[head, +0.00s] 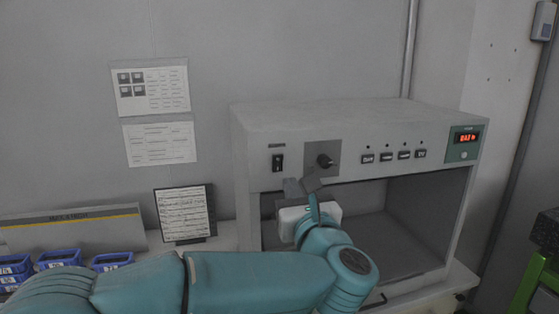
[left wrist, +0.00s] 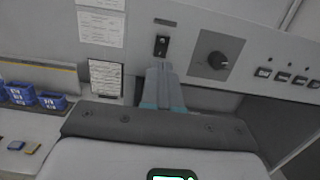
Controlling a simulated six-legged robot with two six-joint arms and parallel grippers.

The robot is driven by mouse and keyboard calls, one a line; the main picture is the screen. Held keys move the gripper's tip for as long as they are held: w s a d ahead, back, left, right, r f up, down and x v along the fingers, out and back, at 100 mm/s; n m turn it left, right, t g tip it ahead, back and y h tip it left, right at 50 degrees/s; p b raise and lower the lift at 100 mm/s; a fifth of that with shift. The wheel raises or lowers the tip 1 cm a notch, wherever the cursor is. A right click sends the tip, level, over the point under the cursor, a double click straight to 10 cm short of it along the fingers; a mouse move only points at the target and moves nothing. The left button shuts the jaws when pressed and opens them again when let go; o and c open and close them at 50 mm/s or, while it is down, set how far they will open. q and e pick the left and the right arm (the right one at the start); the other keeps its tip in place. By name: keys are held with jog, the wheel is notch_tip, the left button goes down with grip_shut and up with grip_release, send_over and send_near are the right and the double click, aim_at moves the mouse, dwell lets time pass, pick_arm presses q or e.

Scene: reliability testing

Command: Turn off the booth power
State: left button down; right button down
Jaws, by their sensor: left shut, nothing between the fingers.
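The booth (head: 345,116) is a grey box with an open, dark interior, standing on a white bench. Its front panel has a black rocker switch (head: 278,162) at the left, which also shows in the left wrist view (left wrist: 161,45). A dark round knob (head: 325,161) on a grey plate is right of the switch. My left gripper (head: 302,186) is shut and empty in front of the panel, just below the switch and knob. In the left wrist view its fingertips (left wrist: 159,66) point up just under the switch. I cannot tell whether they touch the panel.
Several buttons (head: 404,155) and a lit orange display (head: 467,137) sit on the panel's right side. A framed sheet (head: 185,212) stands left of the booth. Blue bins (head: 60,258) stand further left. A green frame (head: 525,287) is at the right edge.

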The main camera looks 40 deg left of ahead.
aim_at(275, 159)
pick_arm(q)
jog(key=p+x, duration=0.3)
jog(key=x, duration=0.5)
jog(key=shift+r, duration=0.1)
jog(key=shift+w+a, duration=0.35)
jog(key=shift+a, duration=0.05)
jog(key=shift+a+r+g, duration=0.2)
jog(key=shift+a+g, duration=0.05)
jog(key=shift+g, duration=0.15)
jog(key=shift+f+h+b, duration=0.15)
jog(key=shift+h+b, duration=0.15)
jog(key=shift+b, duration=0.65)
jog(key=shift+r+p, duration=0.35)
jog(key=shift+p, duration=0.25)
jog(key=shift+f, duration=0.1)
